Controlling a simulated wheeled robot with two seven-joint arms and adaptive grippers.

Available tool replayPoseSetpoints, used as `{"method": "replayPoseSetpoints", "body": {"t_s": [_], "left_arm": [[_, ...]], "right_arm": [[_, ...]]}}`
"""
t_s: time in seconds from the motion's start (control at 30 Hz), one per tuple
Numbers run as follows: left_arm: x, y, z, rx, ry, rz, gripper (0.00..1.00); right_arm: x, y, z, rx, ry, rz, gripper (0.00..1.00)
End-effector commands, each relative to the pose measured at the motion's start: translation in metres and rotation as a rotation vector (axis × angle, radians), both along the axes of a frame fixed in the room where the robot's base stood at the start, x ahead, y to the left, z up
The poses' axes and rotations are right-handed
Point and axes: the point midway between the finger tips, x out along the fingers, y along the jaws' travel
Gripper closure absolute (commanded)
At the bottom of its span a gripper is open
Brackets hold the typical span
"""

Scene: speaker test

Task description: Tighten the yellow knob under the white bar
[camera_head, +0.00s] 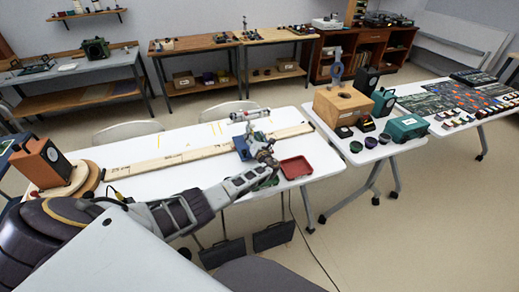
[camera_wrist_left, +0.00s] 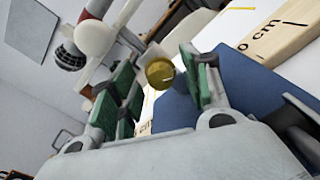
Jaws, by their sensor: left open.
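The yellow knob (camera_wrist_left: 160,72) shows in the left wrist view as a round, translucent piece in the gap between my left gripper's fingers. I cannot tell whether a finger touches it. My left gripper (camera_wrist_left: 157,88) is open, with green pads on its fingers. White rounded parts (camera_wrist_left: 97,37) and a thin metal rod show beyond the fingers at upper left. In the head view my left gripper (camera_head: 264,152) is over the table beside a blue block (camera_head: 241,149). A pale horizontal cylinder (camera_head: 250,115) is just behind it. The knob cannot be made out there.
A long wooden rule (camera_head: 190,155) runs along the white table (camera_head: 140,203). A red tray (camera_head: 296,168) lies right of my gripper. A boxed speaker (camera_head: 42,162) stands at the left end. A second table (camera_head: 352,158) at right holds a wooden box (camera_head: 340,104).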

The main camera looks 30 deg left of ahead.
Motion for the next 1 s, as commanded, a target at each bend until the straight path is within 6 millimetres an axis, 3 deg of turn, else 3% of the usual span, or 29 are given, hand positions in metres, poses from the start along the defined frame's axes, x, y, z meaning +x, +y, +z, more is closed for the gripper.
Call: {"method": "replayPoseSetpoints", "body": {"t_s": [1.0], "left_arm": [[-0.064, -0.075, -0.001, -0.001, 0.001, 0.0, 0.52]], "right_arm": [[-0.001, 0.001, 0.0, 0.001, 0.001, -0.001, 0.6]]}}
